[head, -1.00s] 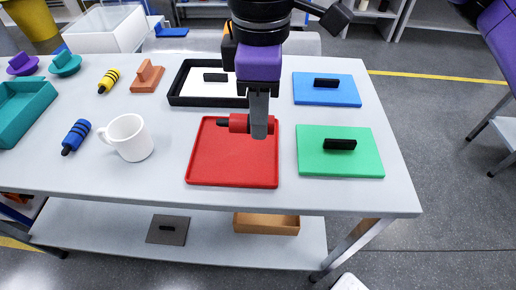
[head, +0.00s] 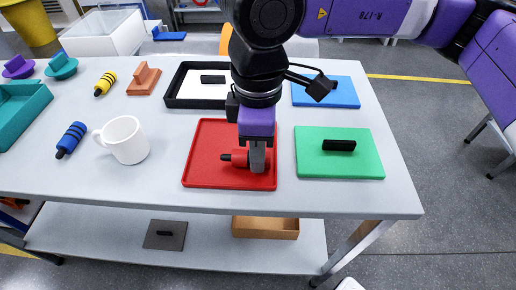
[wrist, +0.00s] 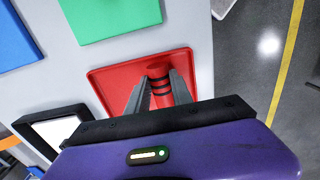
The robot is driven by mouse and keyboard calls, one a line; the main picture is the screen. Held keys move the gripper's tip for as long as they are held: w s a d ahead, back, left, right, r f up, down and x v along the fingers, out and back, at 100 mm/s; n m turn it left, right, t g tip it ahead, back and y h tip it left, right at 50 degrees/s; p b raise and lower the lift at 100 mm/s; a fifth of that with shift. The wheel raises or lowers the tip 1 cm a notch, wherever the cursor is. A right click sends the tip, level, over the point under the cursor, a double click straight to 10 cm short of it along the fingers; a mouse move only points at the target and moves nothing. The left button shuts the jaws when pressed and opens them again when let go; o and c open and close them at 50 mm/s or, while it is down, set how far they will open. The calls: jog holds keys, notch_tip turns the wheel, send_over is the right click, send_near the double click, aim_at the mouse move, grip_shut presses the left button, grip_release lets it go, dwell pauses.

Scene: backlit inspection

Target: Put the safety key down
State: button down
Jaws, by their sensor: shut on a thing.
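The safety key appears to be the red cylinder with a black tip (head: 239,157); in the wrist view its red body shows dark bands (wrist: 158,72). My gripper (head: 257,164) is shut on it, with one finger on each side in the wrist view (wrist: 160,92). The key lies roughly level, its black tip pointing left, low over the right part of the red tray (head: 206,172). I cannot tell whether it touches the tray floor. The fingers hide part of the key.
A green board (head: 312,164) with a black handle lies right of the tray, a blue board (head: 345,100) behind it. A black-rimmed white tray (head: 180,101) is behind. The red tray's left part is clear.

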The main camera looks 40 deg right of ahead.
jog(key=shift+f, duration=0.2)
jog(key=c, duration=1.1)
grip_release()
jog(key=shift+r, duration=0.2)
notch_tip(320, 180, up, 12)
jog(key=shift+r+p, duration=0.1)
jog(key=shift+p, duration=0.75)
